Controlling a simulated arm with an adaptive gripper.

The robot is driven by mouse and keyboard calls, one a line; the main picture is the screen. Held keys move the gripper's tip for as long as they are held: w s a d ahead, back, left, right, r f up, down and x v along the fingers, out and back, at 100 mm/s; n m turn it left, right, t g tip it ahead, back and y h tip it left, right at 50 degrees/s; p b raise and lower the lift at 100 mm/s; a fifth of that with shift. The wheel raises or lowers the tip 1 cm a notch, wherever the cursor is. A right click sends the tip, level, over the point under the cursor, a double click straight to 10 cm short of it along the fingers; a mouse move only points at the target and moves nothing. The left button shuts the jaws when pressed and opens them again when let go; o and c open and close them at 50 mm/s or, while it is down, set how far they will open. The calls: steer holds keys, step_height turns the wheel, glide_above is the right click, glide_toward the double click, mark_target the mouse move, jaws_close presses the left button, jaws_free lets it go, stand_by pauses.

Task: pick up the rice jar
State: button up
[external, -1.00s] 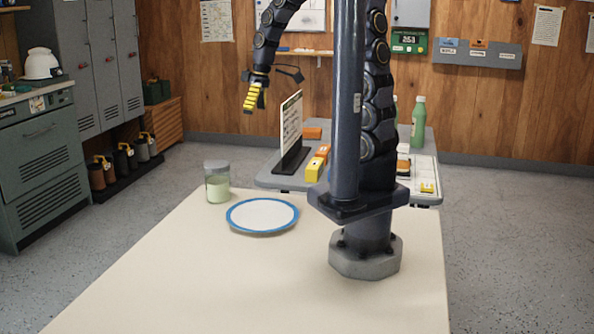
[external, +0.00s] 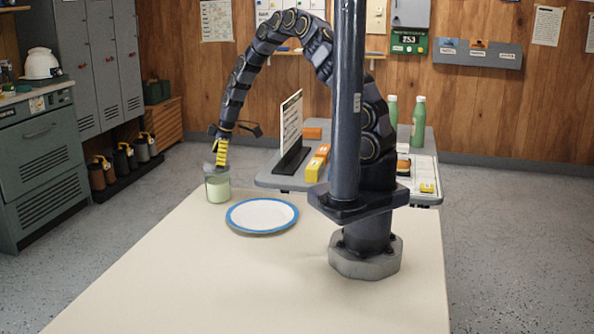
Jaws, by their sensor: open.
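The rice jar (external: 217,190) is a clear jar with pale green-white contents and a greyish lid. It stands upright near the far left edge of the cream table (external: 200,275). My gripper (external: 221,162), with yellow fingers, points down at the jar's top. The fingertips overlap the lid in the picture; I cannot tell whether they touch it or are around it. The gripper is open, and the jar still rests on the table.
A white plate with a blue rim (external: 262,229) lies just right of the jar. Behind is a grey table (external: 275,181) with a standing sign (external: 290,130), yellow and orange blocks (external: 316,168) and green bottles (external: 418,122). The cream table's front is clear.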

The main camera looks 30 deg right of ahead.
mark_target(215, 172)
steer(key=x, duration=0.3)
steer(key=shift+f, duration=0.2)
steer(key=c, duration=1)
